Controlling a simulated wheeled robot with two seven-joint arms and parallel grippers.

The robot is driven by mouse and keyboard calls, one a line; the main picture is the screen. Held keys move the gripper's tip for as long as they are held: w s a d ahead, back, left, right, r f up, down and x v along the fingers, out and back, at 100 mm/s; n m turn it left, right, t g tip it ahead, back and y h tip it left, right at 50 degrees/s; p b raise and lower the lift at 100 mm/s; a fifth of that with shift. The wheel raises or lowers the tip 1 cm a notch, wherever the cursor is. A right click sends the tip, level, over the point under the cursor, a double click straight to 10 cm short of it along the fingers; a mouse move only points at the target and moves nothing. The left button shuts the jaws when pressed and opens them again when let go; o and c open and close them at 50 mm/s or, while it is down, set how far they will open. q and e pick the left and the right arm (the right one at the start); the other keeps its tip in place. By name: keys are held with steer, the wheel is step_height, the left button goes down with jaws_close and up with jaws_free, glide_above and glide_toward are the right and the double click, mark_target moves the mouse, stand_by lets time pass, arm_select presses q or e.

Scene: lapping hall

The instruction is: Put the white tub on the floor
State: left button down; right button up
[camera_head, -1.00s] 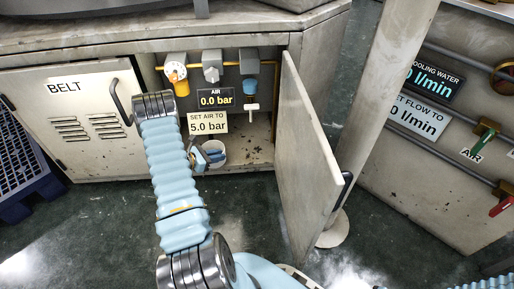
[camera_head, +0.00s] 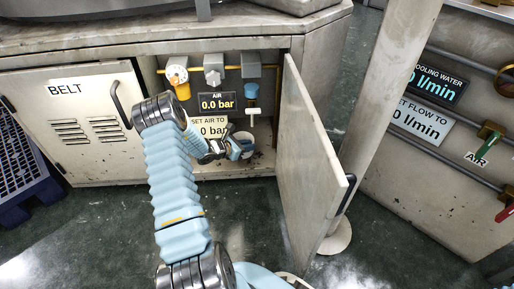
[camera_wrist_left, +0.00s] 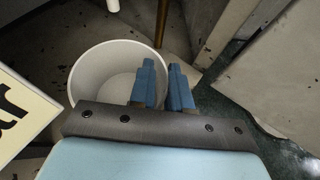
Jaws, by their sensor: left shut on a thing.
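The white tub (camera_head: 247,152) is an open, empty round tub inside the open cabinet, below the air gauge and valves. In the left wrist view the tub (camera_wrist_left: 90,72) fills the left middle, and I look down into it. My left gripper (camera_head: 232,149) reaches into the cabinet and is shut on the tub's rim. In the wrist view its blue fingers (camera_wrist_left: 164,86) stand one inside and one outside the right wall. I cannot tell whether the tub touches the cabinet bottom. The arm and hand hide part of it. My right gripper is not in view.
The open cabinet door (camera_head: 307,160) stands to the right of the tub, with a post and its round foot beyond. The closed BELT door (camera_head: 78,130) is at left. The dark floor (camera_head: 110,235) before the cabinet is clear. A blue pallet (camera_head: 22,165) is at far left.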

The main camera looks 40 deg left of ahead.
arm_select(q)
steer(key=x, duration=0.2)
steer(key=b+x, duration=0.1)
steer(key=x, duration=0.1)
steer(key=f+x, duration=0.1)
steer(key=x, duration=0.1)
steer(key=shift+s+b, duration=0.3)
steer(key=shift+f, duration=0.2)
steer(key=c, duration=1.1)
jaws_free()
steer(key=shift+r, duration=0.1)
